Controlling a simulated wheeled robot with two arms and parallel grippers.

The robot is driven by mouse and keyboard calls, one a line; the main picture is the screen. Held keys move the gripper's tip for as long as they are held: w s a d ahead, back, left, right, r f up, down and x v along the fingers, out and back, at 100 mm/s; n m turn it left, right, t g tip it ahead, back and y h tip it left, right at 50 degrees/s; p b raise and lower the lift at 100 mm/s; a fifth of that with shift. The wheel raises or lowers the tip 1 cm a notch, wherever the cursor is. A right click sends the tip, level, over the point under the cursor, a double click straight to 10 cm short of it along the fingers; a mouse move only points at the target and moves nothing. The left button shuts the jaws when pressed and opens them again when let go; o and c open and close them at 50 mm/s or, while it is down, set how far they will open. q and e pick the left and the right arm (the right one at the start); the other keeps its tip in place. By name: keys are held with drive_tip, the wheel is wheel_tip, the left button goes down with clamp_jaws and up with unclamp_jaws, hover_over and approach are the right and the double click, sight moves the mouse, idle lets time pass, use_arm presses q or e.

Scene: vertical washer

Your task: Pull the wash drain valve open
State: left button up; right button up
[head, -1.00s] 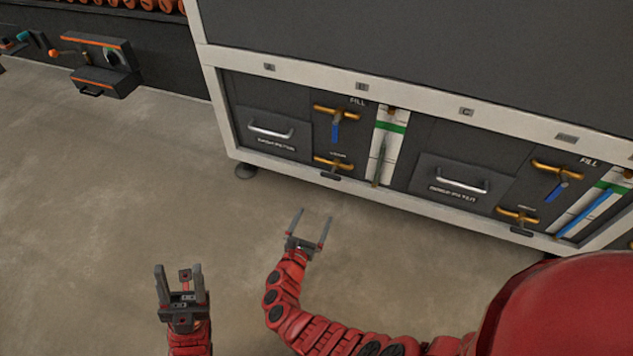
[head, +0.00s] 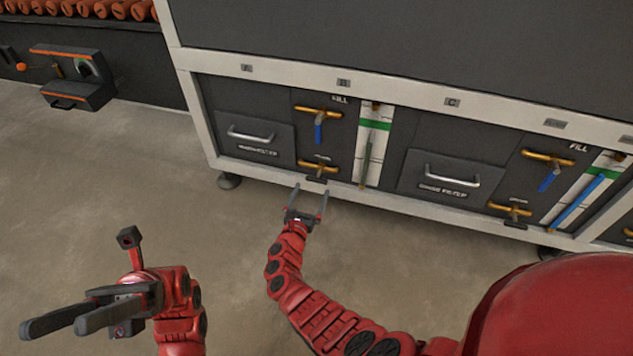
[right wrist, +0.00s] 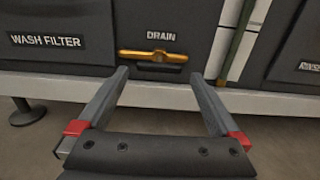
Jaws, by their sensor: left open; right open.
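The wash drain valve is a brass handle (head: 317,167) low on the washer's front panel, under the FILL valve. It lies level, and in the right wrist view the handle (right wrist: 153,56) sits under the DRAIN label, ahead of my open fingers and apart from them. My right gripper (head: 310,190) is open and empty, just in front of and below that valve; its fingers also show in the right wrist view (right wrist: 160,85). My left gripper (head: 50,322) is open and empty at the lower left, far from the washer, its fingers pointing left.
The wash filter drawer (head: 254,138) is left of the valve. The FILL valve (head: 318,115) with a blue lever is above, and a gauge strip (head: 371,150) is at its right. A second drain valve (head: 510,209) is further right. Floor between my arms is clear.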

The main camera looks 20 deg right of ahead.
sight(316, 181)
drive_tip(key=b+x, duration=0.1)
drive_tip(key=x, duration=0.2)
drive_tip(key=shift+w+f+b, duration=0.1)
drive_tip(key=shift+f+b, duration=0.05)
drive_tip(key=shift+b, duration=0.2)
drive_tip(key=b+x, duration=0.1)
drive_tip(key=x, duration=0.2)
drive_tip(key=shift+b, duration=0.35)
use_arm(q)
drive_tip(key=s+a+f+m+t+y, duration=0.2)
drive_tip(key=s+a+m+t+y, duration=0.5)
drive_tip(key=s+a+t, duration=0.4)
drive_tip(key=shift+s+f+t+y, duration=0.3)
drive_tip(key=shift+s+f+t, duration=0.1)
drive_tip(key=shift+t, duration=1.7)
use_arm(e)
drive_tip(key=shift+w+d, duration=0.1)
drive_tip(key=shift+d, duration=0.1)
